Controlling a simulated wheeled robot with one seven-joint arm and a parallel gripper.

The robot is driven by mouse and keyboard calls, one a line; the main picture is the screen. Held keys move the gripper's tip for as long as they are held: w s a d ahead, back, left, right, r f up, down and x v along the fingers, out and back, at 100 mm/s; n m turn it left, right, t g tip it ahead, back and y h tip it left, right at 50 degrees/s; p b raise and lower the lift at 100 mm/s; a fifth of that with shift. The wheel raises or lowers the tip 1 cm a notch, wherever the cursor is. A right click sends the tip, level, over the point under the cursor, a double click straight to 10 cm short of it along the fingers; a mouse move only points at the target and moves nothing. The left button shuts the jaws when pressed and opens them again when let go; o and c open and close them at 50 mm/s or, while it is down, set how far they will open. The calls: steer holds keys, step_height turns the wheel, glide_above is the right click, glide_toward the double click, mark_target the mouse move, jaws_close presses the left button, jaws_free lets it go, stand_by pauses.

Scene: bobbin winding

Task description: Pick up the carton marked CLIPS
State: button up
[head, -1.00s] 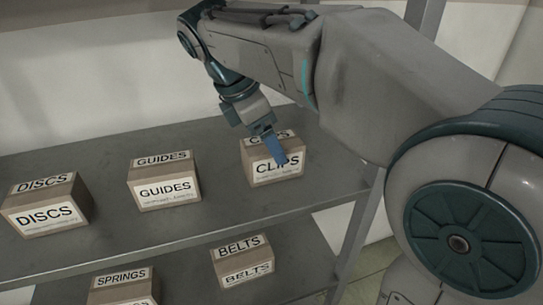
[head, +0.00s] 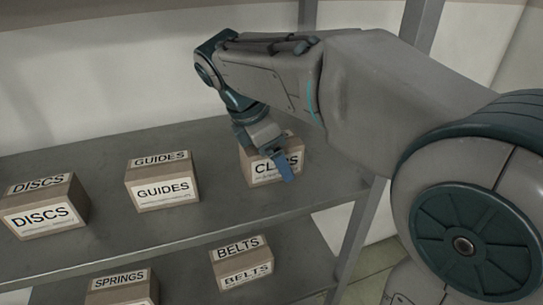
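The carton marked CLIPS (head: 262,175) is a brown box with a white label, sitting on the upper shelf at the right end. My gripper (head: 285,170) is in front of it in the picture, its blue finger crossing the front label and hiding part of the word. The gripper's wrist covers most of the carton's top label. Only one finger shows clearly, so I cannot tell how far apart the fingers are. I cannot tell whether the gripper touches the carton.
A GUIDES carton (head: 162,182) and a DISCS carton (head: 42,208) stand to the left on the same grey shelf (head: 110,218). BELTS (head: 243,262) and SPRINGS (head: 122,288) cartons are on the shelf below. A metal post (head: 360,230) stands right of the CLIPS carton.

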steer(key=shift+f, duration=0.1)
steer(key=c, duration=1.1)
steer(key=shift+c, duration=0.2)
